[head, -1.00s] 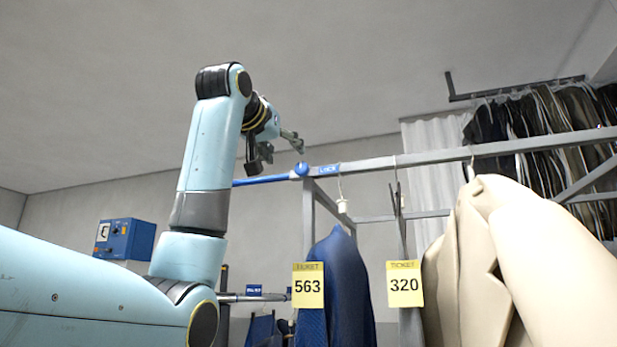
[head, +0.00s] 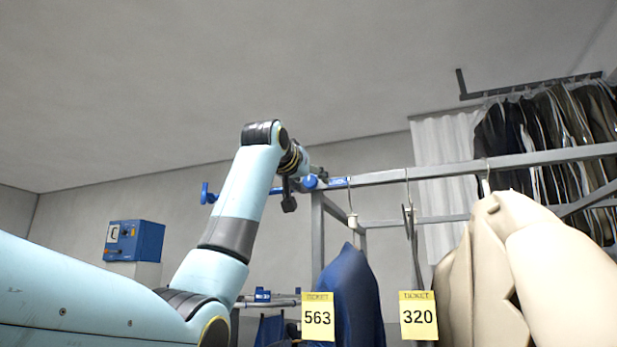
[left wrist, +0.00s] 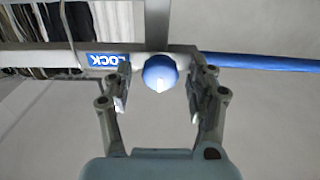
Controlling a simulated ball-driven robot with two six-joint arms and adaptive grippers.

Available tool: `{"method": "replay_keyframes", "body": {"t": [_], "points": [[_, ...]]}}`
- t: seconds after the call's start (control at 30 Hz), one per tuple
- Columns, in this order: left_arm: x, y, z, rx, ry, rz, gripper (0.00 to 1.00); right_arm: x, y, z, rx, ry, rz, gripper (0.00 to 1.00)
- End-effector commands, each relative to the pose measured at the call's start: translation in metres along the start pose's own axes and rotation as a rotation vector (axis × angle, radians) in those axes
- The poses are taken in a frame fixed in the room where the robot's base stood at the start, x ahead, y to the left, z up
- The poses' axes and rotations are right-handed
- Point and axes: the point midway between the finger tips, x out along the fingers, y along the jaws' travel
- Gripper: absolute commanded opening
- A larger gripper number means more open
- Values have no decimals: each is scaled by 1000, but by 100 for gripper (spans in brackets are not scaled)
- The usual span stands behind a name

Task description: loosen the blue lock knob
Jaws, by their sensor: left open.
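The blue lock knob (head: 310,182) sits at the left end of the grey rail, beside a blue LOCK label (head: 338,182). In the left wrist view the round knob (left wrist: 160,73) lies between the two fingers of my left gripper (left wrist: 158,88), which is open. I see no finger touching the knob there. In the head view my left gripper (head: 318,172) is small, right at the knob and partly hidden by its own wrist. The blue bar (left wrist: 262,62) runs out from the knob, away from the label. My right gripper is not in view.
A blue garment with ticket 563 (head: 318,317) and a beige coat with ticket 320 (head: 418,316) hang below the rail (head: 450,169). A blue box (head: 134,240) stands at the left. Dark clothes (head: 545,140) hang at the back right. The space above the rail is clear.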

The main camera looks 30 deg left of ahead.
Motion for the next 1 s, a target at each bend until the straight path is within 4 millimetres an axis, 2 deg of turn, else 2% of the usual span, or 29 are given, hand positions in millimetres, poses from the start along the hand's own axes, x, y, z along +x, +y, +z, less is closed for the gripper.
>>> {"method": "replay_keyframes", "body": {"t": [0.1,0.5,0.77,1.0], "points": [[0,0,0,0,0,0,55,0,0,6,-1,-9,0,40],[0,0,0,0,0,0,3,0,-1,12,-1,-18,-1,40],[0,0,0,-27,1,0,3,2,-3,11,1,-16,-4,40],[0,-1,1,-145,1,0,3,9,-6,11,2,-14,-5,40]]}}
